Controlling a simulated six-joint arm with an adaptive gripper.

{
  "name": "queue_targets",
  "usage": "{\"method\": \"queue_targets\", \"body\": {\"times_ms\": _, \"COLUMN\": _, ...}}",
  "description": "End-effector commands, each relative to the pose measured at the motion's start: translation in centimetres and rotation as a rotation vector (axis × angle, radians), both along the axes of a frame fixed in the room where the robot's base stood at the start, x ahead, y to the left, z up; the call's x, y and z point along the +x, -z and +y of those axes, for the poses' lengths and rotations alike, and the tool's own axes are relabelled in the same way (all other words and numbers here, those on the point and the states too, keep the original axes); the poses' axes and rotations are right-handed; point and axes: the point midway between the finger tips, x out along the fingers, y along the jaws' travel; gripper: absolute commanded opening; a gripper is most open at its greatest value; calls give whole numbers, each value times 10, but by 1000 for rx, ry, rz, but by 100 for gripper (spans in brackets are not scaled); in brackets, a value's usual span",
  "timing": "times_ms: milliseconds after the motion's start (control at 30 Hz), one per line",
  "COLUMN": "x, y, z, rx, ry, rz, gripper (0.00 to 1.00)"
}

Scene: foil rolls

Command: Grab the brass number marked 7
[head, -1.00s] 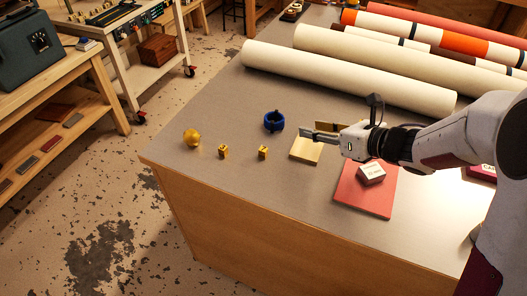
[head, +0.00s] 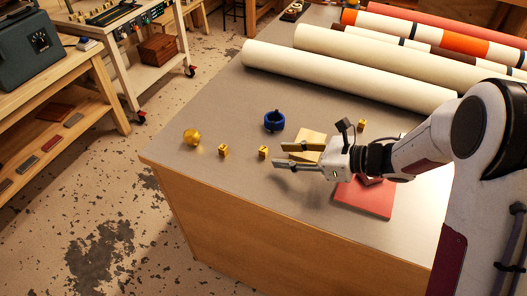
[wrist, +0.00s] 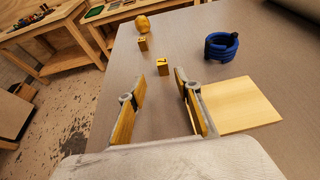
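Small brass number blocks stand on the grey table. The nearest (head: 263,152) is just beyond my fingertips; in the wrist view it (wrist: 162,68) stands ahead, between the finger lines, with a dark mark that may be a 7. A second brass block (head: 223,150) is farther left, also in the wrist view (wrist: 143,44); its mark is too small to read. A third brass block (head: 361,125) stands behind my wrist, its mark unreadable. My gripper (head: 281,156) is open and empty, low over the table; its two fingers (wrist: 158,82) are spread apart.
A pale wooden square (head: 309,140) lies beside the fingers, a red square (head: 364,200) under my wrist. Long rolls (head: 345,77) lie at the back. The table's front edge is near.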

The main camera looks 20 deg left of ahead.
Motion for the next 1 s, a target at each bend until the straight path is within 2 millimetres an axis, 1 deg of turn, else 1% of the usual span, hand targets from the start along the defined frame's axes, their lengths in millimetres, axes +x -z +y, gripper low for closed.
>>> {"method": "queue_targets", "body": {"times_ms": 267, "x": 1, "y": 7, "z": 19, "rx": 0, "ry": -1, "rz": 0, "gripper": 33}}
{"method": "queue_targets", "body": {"times_ms": 633, "x": 1, "y": 8, "z": 21, "rx": 0, "ry": 1, "rz": 1, "gripper": 33}}
{"method": "queue_targets", "body": {"times_ms": 767, "x": 2, "y": 9, "z": 25, "rx": -1, "ry": 0, "rz": 1, "gripper": 33}}
{"method": "queue_targets", "body": {"times_ms": 1000, "x": 6, "y": 12, "z": 49, "rx": 0, "ry": -1, "rz": 1, "gripper": 33}}
